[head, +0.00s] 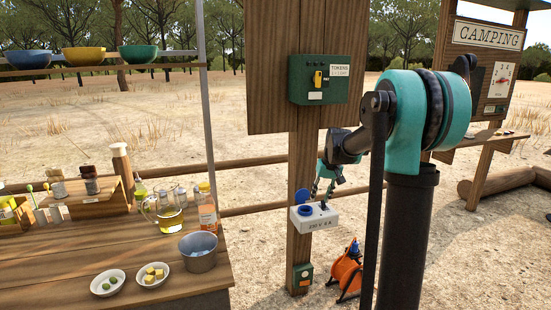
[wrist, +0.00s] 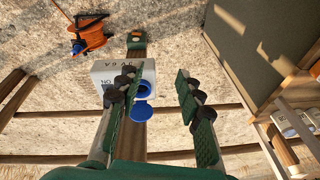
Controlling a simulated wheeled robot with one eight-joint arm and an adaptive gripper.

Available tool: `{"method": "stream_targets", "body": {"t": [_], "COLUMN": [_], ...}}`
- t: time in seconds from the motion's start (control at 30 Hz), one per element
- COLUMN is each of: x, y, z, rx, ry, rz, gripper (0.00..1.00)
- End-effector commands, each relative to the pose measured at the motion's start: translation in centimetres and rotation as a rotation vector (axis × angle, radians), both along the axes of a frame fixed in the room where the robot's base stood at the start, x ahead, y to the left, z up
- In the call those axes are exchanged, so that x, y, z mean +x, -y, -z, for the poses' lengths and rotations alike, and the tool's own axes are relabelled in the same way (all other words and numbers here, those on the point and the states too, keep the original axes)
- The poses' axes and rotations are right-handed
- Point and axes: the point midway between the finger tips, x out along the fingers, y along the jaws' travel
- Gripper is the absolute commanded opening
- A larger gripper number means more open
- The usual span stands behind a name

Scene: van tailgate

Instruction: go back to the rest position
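My gripper (head: 324,194) hangs in front of the wooden post, just above a white socket box (head: 314,218) marked 230 V. In the wrist view my gripper (wrist: 158,90) has its two fingers well apart, with nothing held between them. The socket box (wrist: 104,73) shows there behind the left finger, which hides part of it. Its round blue lid (wrist: 142,113) appears swung open beside the blue socket. I cannot tell from these frames whether a finger touches the box or lid.
A green token box (head: 318,80) is fixed higher on the post. An orange cable reel (head: 345,274) stands on the ground right of the post. At left, a wooden counter (head: 60,262) carries a jug, bottles, a metal pot and small dishes. A camping sign stands at right.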

Motion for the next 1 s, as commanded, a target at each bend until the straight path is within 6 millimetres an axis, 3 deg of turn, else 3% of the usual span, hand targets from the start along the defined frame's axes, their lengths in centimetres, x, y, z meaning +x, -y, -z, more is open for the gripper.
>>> {"method": "stream_targets", "body": {"t": [0.03,0.27,0.6,0.8,1.0], "x": [-2.4,-12.5,-27.3,-31.9,-32.8], "y": [0.0,0.5,1.4,1.8,1.9], "z": [0.5,3.6,10.2,12.8,13.4], "rx": [-0.007,-0.044,-0.091,-0.104,-0.108], "ry": [0.009,0.052,0.118,0.14,0.146], "rz": [0.007,0.049,0.106,0.122,0.126], "gripper": [0.36,0.36,0.36,0.36,0.36]}}
